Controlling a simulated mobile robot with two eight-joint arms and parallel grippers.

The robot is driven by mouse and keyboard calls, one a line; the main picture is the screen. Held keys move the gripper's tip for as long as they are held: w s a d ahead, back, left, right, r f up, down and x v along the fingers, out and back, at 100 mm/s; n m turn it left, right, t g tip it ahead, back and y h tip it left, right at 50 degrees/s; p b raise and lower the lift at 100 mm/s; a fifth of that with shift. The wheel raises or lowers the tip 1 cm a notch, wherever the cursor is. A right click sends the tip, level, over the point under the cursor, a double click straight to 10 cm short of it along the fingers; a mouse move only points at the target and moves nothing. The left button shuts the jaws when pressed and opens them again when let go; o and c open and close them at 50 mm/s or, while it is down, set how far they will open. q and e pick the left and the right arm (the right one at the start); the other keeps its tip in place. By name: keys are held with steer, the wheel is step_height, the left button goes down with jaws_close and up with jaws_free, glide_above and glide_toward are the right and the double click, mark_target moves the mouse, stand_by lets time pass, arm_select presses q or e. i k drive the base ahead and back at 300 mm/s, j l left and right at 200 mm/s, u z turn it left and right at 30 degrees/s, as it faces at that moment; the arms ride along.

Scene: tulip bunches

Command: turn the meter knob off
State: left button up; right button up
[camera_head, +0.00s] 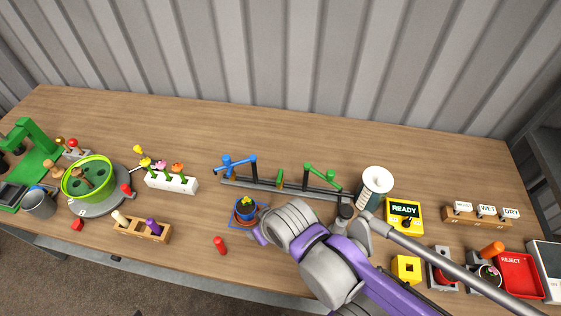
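The meter (419,215) is a yellow box at right of centre, with a dark screen reading READY in green. Its knob (406,223) appears as a small dark shape on the face below the screen; its setting is too small to tell. A grey rod-like link crosses just below the meter. My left gripper is not in view.
A white-topped cylinder (376,181) stands just left of the meter. A yellow block (405,268) is below it. Labelled cards stand in a wooden holder (480,222) at right, above a red REJECT tray (519,273). The table's back is clear.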

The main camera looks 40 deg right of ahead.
mark_target(406, 223)
steer(key=z, duration=2.8)
steer(key=i+l+u, duration=0.2)
steer(key=u, duration=0.2)
